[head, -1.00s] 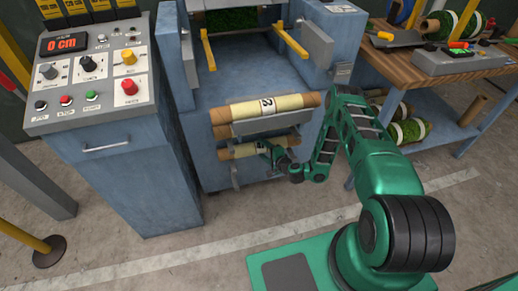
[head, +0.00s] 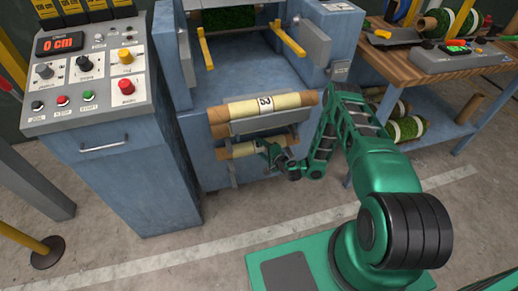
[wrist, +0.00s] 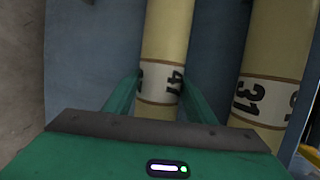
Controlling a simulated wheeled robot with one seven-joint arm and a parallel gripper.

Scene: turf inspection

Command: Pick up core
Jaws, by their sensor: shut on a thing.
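A pale yellow cardboard core (head: 235,151) lies level in the lower holder on the front of the blue machine. My gripper (head: 270,152) is at its right part, shut on it. In the wrist view the same core (wrist: 166,30) runs between my two green fingers (wrist: 160,82), one on each side, at its white number band. The fingertips are partly hidden behind the core. Another yellow core (head: 290,101) with a white number label rests in the upper holder, just above. It also shows in the wrist view, right of my fingers (wrist: 275,60), apart from them.
The blue machine (head: 225,80) stands directly behind the cores. A control cabinet (head: 120,165) stands left. A wooden workbench (head: 380,62) with turf rolls on its lower shelf stands right. The floor in front, with a white line (head: 150,262), is clear.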

